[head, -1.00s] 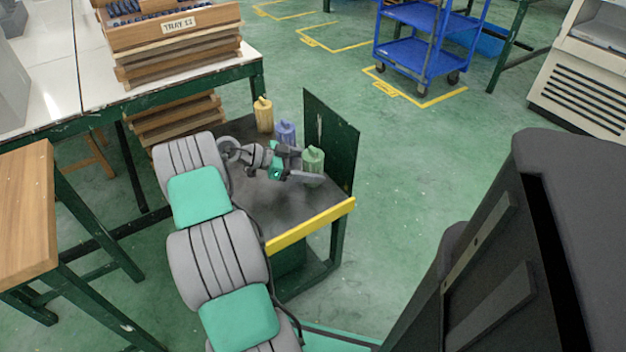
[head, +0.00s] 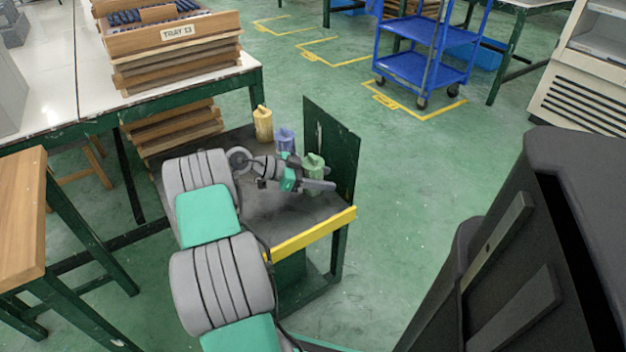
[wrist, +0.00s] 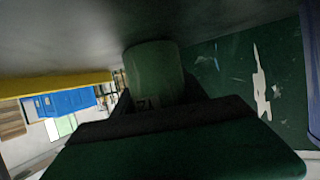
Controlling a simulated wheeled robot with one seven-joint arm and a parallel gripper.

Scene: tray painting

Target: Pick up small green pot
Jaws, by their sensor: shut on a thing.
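The small green pot (head: 315,168) is upright at the right end of the row on the dark tabletop (head: 265,215), by the upright green panel (head: 332,140). My gripper (head: 315,183) reaches it from the left and is shut on it, with a finger across its lower front. In the wrist view, the green pot (wrist: 155,70) fills the middle between my gripper's dark fingers (wrist: 158,108). Part of the pot is hidden by the gripper. I cannot tell whether its base touches the tabletop.
A blue pot (head: 285,140) stands just behind my gripper, and a yellow pot (head: 263,124) is farther back. A yellow strip (head: 312,230) edges the table's front. Stacked wooden trays (head: 175,50) sit on the white bench at left. A blue cart (head: 420,65) stands beyond open floor.

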